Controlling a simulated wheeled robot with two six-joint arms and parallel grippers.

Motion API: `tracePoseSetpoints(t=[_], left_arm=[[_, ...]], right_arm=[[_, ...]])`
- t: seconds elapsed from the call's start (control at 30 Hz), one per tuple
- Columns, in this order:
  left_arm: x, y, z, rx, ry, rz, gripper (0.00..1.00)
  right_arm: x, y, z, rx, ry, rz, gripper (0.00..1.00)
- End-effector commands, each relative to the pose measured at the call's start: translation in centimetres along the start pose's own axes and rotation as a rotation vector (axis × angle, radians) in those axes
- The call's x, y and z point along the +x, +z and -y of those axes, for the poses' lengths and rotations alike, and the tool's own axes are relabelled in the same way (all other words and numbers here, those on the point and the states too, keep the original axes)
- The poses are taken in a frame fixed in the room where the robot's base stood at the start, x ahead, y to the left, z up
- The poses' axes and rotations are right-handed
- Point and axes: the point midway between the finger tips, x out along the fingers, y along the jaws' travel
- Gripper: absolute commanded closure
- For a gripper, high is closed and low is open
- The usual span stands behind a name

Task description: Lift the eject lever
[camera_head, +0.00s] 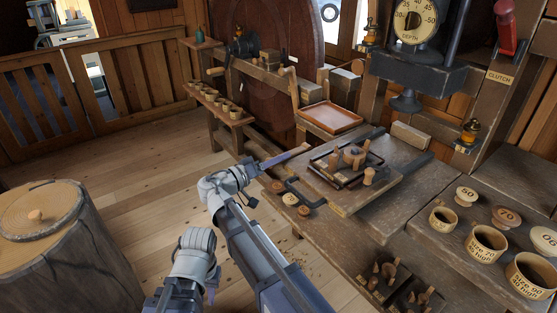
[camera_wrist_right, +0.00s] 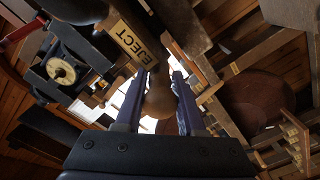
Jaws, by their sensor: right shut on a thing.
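The eject lever shows in the right wrist view as a rounded wooden knob (camera_wrist_right: 160,98) between my right gripper's two fingers. A wooden part with an EJECT label (camera_wrist_right: 132,40) is just beyond it. My right gripper (camera_wrist_right: 163,85) is shut on the knob. In the head view the right gripper (camera_head: 276,161) reaches to the left edge of the workbench, and a small tan piece (camera_head: 300,149), likely part of the lever, shows at its tip. My left gripper (camera_head: 212,288) hangs low over the floor, left of the bench; its fingers are mostly hidden.
Labelled cups (camera_head: 484,243) stand at right. A round stump table (camera_head: 50,255) is at far left.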

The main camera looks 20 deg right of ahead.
Motion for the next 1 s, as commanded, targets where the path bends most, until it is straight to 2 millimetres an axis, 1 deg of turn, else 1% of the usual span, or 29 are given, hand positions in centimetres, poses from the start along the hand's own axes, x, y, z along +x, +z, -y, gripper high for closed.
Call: tracePoseSetpoints(t=[0.5,0.63,0.77,0.87,1.0], left_arm=[[0.0,0.0,0.0,0.000,0.000,0.000,0.79],[-0.6,0.0,0.1,0.000,0.000,0.000,0.79],[-2.2,0.1,0.2,0.000,0.000,0.000,0.79],[-4.1,0.2,0.4,0.000,0.000,0.000,0.79],[-7.2,0.4,0.7,-0.001,0.000,0.000,0.79]], right_arm=[[0.0,0.0,0.0,0.000,-0.001,0.000,1.00],[0.0,-0.3,-0.2,0.000,-0.009,0.008,1.00],[0.1,-0.8,-0.8,0.001,-0.034,0.034,1.00],[0.1,-1.4,-1.4,0.002,-0.067,0.068,1.00],[0.3,-2.3,-2.3,0.003,-0.128,0.130,1.00]])
